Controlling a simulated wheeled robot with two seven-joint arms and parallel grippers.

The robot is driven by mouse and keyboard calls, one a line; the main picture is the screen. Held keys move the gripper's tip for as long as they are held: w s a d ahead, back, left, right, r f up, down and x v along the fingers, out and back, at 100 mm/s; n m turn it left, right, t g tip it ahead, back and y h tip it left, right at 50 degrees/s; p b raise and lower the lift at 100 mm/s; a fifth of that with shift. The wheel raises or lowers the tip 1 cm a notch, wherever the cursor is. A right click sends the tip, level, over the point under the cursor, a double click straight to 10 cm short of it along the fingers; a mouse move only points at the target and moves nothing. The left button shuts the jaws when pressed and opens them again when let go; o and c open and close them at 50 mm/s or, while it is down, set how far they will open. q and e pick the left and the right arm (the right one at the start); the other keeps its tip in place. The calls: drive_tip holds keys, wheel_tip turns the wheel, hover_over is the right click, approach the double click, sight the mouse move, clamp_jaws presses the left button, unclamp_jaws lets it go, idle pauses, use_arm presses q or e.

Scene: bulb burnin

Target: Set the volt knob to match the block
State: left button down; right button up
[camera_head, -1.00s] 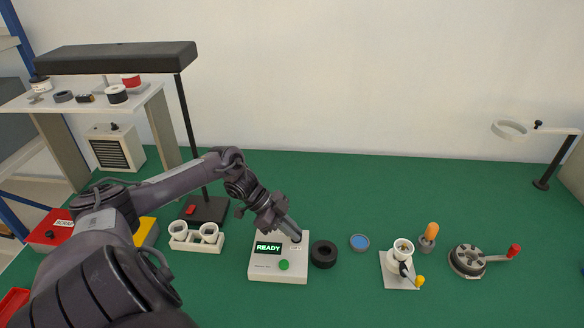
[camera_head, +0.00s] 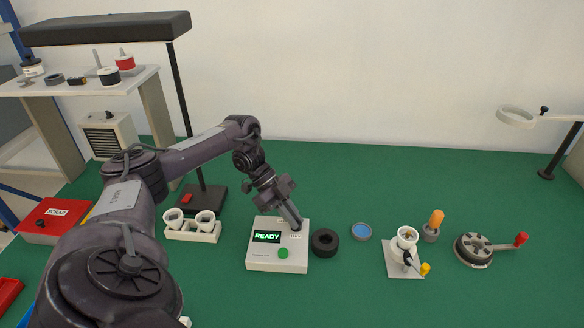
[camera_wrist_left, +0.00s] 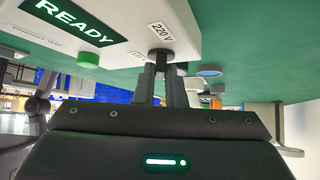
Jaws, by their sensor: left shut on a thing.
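The white tester box (camera_head: 262,259) stands on the green bench with a green READY display (camera_head: 267,237) and a green button (camera_head: 283,253). My left gripper (camera_head: 297,226) points down at the box's back right corner and is shut on the dark volt knob (camera_wrist_left: 161,55). In the head view the fingers largely hide the knob. In the left wrist view both fingers (camera_wrist_left: 163,72) reach the knob, beside a label (camera_wrist_left: 160,31) reading 220 V. I cannot tell which thing is the block, and its marking is not readable. My right gripper is not in view.
A black ring (camera_head: 325,242) sits close right of the box. Further right are a blue disc (camera_head: 361,231), a white cup fixture (camera_head: 393,267), an orange-topped piece (camera_head: 436,218) and a crank wheel (camera_head: 473,249). A white two-cup holder (camera_head: 193,234) and lamp post (camera_head: 178,100) stand left.

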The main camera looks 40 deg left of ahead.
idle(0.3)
use_arm(q)
drive_tip(key=c, duration=1.5)
unclamp_jaws()
drive_tip(key=shift+d, duration=0.1)
drive_tip(key=shift+p+v, duration=0.6)
drive_tip(key=shift+v, duration=1.9)
drive_tip(key=shift+p+v, duration=0.65)
drive_tip(key=shift+v, duration=0.65)
